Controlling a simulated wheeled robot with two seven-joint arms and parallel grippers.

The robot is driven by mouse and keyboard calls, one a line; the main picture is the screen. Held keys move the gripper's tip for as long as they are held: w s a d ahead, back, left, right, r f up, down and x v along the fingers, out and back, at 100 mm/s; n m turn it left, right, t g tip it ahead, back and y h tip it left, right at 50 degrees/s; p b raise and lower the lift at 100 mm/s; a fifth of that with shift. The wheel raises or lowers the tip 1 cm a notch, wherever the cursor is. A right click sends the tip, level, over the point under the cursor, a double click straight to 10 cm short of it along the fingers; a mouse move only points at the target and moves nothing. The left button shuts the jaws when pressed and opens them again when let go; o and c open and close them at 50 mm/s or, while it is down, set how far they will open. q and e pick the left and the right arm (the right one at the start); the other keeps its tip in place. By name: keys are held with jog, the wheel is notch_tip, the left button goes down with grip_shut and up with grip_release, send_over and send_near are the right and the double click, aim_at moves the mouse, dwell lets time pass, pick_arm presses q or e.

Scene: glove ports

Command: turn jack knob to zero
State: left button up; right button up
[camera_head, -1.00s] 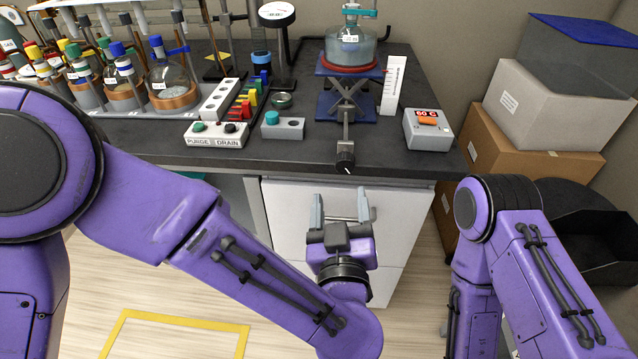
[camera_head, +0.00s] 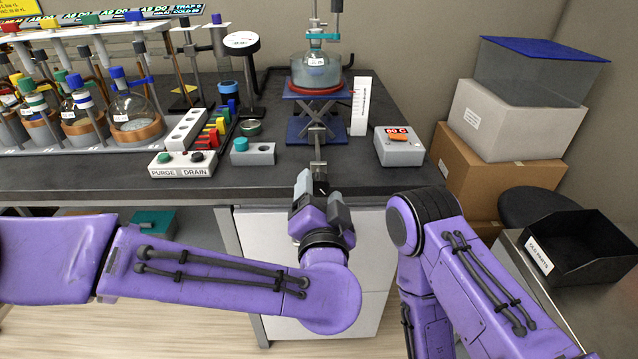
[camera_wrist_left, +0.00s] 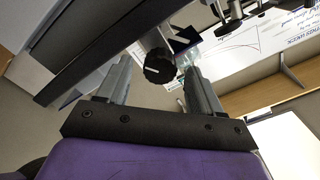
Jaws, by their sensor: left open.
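The lab jack (camera_head: 318,128) stands on the bench with a round-bottomed flask (camera_head: 316,70) on its red-ringed top. Its rod runs toward the front edge and ends in the dark jack knob (camera_head: 320,173), partly hidden by my left gripper (camera_head: 320,188). In the left wrist view the black knob (camera_wrist_left: 160,66) has a pale pointer line and appears between the fingertips, with gaps at both sides. My left gripper (camera_wrist_left: 157,85) is open and holds nothing. The zero mark cannot be made out. My right arm shows at the right, but its gripper is out of view.
A white scale card (camera_head: 361,106) and a hotplate-like box reading 60 C (camera_head: 399,146) stand right of the jack. A grey block with a teal knob (camera_head: 253,152) and the purge/drain box (camera_head: 183,164) stand left. Cardboard boxes (camera_head: 500,165) and a black bin (camera_head: 585,245) are at the right.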

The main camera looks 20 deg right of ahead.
pick_arm(q)
jog(key=shift+x, duration=1.4)
jog(key=c, duration=1)
jog(key=shift+r+p, duration=0.25)
jog(key=shift+p, duration=0.35)
jog(key=shift+c, duration=0.2)
jog(key=n+p, duration=0.2)
jog(key=p, duration=0.3)
jog(key=shift+r, duration=0.15)
jog(key=shift+f+n, duration=0.25)
jog(key=shift+n, duration=0.55)
jog(key=shift+n+p, duration=0.4)
jog(key=shift+n, duration=1.2)
jog(key=o, duration=1)
jog(key=shift+o, duration=0.2)
